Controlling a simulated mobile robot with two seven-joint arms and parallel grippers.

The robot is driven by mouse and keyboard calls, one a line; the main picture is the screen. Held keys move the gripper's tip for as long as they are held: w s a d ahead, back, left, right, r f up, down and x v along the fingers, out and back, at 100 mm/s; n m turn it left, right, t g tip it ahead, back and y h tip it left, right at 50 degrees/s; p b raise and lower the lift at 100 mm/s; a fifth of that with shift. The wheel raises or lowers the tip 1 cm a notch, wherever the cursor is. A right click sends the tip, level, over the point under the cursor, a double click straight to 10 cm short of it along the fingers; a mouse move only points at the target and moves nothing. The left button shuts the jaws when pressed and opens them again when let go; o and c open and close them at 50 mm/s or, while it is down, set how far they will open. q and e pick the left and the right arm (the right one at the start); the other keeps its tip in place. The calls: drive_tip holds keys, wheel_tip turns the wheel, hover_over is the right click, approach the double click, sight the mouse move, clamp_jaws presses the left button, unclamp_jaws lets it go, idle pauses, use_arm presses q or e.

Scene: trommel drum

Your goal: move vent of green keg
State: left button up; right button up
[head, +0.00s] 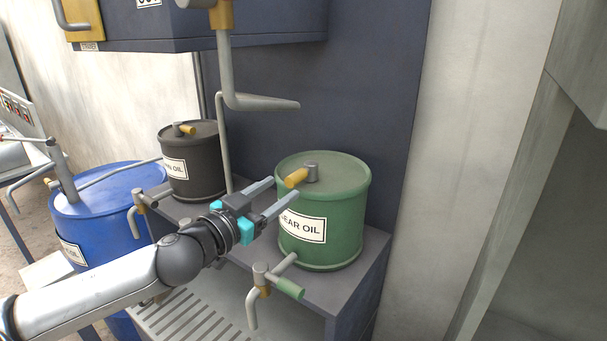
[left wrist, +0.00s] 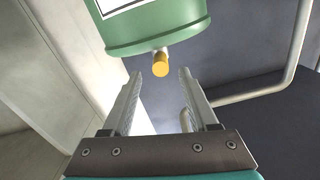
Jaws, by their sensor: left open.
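The green keg (head: 345,220) stands on a grey shelf, its "GEAR OIL" label facing front. Its vent (head: 297,177) is a short grey post on the lid with a yellow handle pointing front-left. My left gripper (head: 284,187) is open and empty, its two fingers pointing at the vent from the left. In the left wrist view the keg (left wrist: 150,25) appears upside down. There the yellow vent handle (left wrist: 160,66) lies just beyond the gap between the open fingertips (left wrist: 161,76), not between the fingers. My right gripper is not in view.
A tap (head: 275,278) with a green handle sticks out from the keg's lower front. A dark keg (head: 195,165) stands behind left and a blue drum (head: 105,200) at left. A bent grey pipe (head: 250,102) hangs above. The shelf (head: 368,268) ends near a pale wall.

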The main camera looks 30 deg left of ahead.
sight(304, 170)
use_arm(q)
drive_tip(key=shift+w+d+r, duration=0.1)
drive_tip(key=shift+w, duration=2.3)
drive_tip(key=shift+w+d+p, duration=0.2)
drive_tip(key=shift+w+p, duration=0.35)
drive_tip(key=shift+w, duration=1.8)
clamp_jaws()
